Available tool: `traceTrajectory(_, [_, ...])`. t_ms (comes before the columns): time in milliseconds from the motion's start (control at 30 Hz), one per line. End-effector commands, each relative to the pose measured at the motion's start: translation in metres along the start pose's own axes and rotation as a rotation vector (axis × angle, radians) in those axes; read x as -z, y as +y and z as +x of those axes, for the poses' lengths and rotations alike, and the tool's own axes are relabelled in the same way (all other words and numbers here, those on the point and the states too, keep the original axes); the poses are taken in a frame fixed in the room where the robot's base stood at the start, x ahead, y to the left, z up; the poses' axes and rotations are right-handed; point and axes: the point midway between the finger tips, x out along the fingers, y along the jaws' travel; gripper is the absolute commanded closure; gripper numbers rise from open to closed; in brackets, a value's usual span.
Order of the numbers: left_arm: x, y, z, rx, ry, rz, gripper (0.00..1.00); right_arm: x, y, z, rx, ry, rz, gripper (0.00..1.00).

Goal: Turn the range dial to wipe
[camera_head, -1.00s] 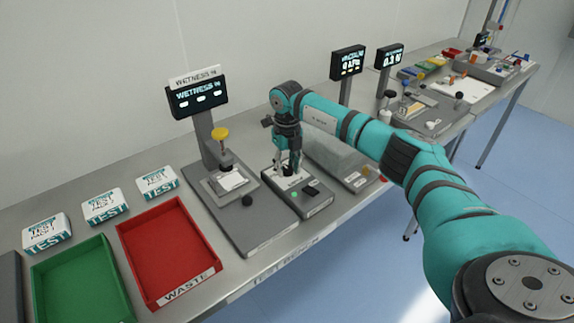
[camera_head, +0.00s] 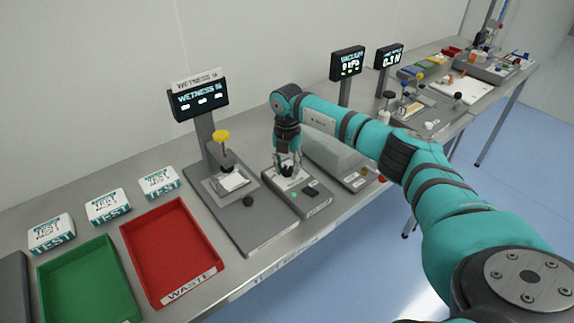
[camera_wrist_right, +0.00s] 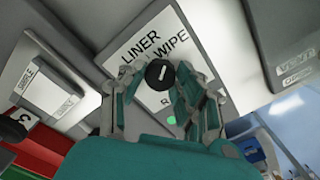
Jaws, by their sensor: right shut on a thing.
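The range dial (camera_wrist_right: 160,73) is a round black knob with a white pointer mark, on a white plate (camera_wrist_right: 150,40) lettered LINER and WIPE. In the right wrist view the mark points up, between the two words, and its exact setting is hard to tell. My right gripper (camera_wrist_right: 158,82) is shut on the dial, one finger on each side. In the head view my right gripper (camera_head: 288,168) reaches straight down to the small grey box (camera_head: 312,205) that carries the dial. My left gripper is not in view.
The wetness tester (camera_head: 200,99) with a yellow knob stands left of the box. A red waste tray (camera_head: 172,250), a green tray (camera_head: 90,285) and test packs (camera_head: 108,206) lie further left. A grey block device (camera_head: 340,155) sits close on the right.

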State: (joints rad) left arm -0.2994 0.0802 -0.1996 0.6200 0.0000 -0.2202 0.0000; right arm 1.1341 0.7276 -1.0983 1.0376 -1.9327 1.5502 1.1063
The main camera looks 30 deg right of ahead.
Motion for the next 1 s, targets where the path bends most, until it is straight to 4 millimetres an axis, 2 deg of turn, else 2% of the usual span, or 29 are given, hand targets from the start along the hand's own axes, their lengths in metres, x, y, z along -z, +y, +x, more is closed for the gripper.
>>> traceTrajectory(300, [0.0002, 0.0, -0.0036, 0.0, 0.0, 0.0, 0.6, -0.0016, -0.0001, -0.0017, -0.002, -0.004, 0.103, 1.0])
traceTrajectory(800, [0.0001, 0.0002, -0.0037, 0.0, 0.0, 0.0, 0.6, -0.0015, 0.0, -0.0014, -0.002, -0.004, 0.118, 1.0])
traceTrajectory(833, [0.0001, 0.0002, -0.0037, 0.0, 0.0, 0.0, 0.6, -0.0015, 0.0, -0.0015, -0.002, -0.004, 0.118, 0.64])
traceTrajectory(1000, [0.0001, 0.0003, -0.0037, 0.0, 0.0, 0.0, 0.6, -0.001, 0.0, -0.0009, -0.001, -0.002, 0.116, 0.44])
